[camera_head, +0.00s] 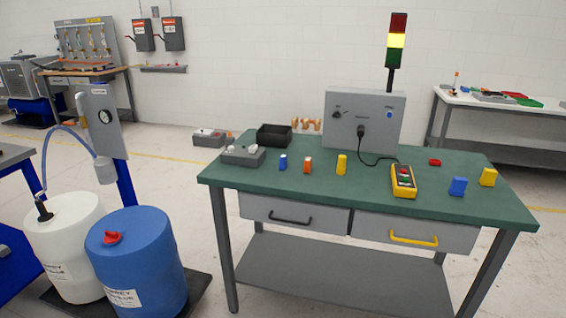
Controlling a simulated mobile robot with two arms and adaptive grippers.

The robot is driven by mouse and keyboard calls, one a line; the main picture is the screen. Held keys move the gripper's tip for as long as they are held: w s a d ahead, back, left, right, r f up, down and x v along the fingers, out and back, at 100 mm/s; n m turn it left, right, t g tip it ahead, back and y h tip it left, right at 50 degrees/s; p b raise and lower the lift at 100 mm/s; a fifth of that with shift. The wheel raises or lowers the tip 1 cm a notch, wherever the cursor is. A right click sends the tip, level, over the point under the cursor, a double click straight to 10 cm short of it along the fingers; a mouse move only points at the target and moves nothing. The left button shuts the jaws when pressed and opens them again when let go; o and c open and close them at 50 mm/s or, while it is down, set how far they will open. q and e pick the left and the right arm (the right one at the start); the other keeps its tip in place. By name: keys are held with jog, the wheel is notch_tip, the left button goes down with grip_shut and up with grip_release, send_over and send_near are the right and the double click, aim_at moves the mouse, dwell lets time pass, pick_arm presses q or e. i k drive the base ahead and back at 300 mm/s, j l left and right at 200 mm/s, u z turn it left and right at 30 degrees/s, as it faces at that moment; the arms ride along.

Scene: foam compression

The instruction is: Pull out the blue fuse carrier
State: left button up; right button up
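Two small blue items stand on the green-topped table, and I cannot tell from this view which is the blue fuse carrier. A slim blue piece (283,162) stands upright at the left, beside a grey block (243,156) with white parts on top. A larger blue block (457,186) is near the right end of the table. Neither of my grippers is in view, and nothing touches either blue item.
The green tabletop (300,182) also holds an orange piece (308,165), a yellow piece (342,164), a yellow control box (404,181), a yellow block (488,177) and a black bin (274,135). A grey cabinet (350,108) stands at the back. Drums (136,262) stand left.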

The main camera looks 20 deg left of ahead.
aim_at(283, 158)
jog(key=i+j+z, duration=0.2)
jog(key=i+j, duration=0.35)
jog(key=i+j+z, duration=0.15)
jog(key=i+j, duration=0.45)
jog(key=i+j+z, duration=0.2)
jog(key=i+j, duration=0.3)
jog(key=j, duration=0.25)
